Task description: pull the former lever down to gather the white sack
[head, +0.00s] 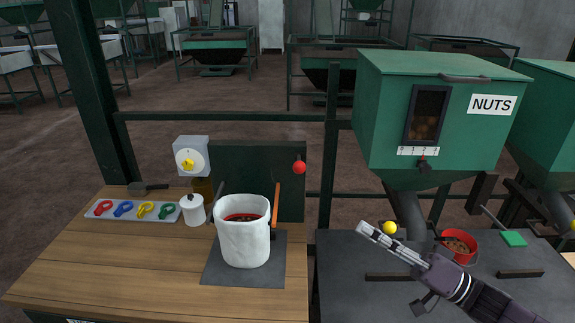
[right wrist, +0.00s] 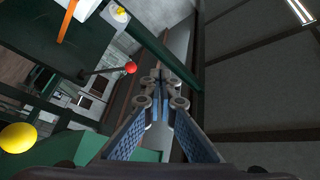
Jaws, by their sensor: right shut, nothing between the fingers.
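The white sack (head: 243,245) stands upright and open on a dark mat on the wooden bench, with reddish-brown contents showing at its mouth. A red ball knob (head: 300,168), which looks like the former lever's, is at the upper right of the dark green panel (head: 262,165) behind the sack. In the right wrist view the red knob (right wrist: 130,67) sits on a dark rod, left of the fingertips. My right gripper (head: 366,230) is shut and empty, right of and lower in the picture than the knob, apart from it. It also shows in the right wrist view (right wrist: 160,78). My left gripper is not in view.
A green NUTS hopper (head: 430,110) stands at the right above a dark table. A yellow ball (head: 390,227) is just beside my right gripper, and a red bucket (head: 459,246) stands behind its arm. A tray of coloured clips (head: 132,211) lies at the bench's left.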

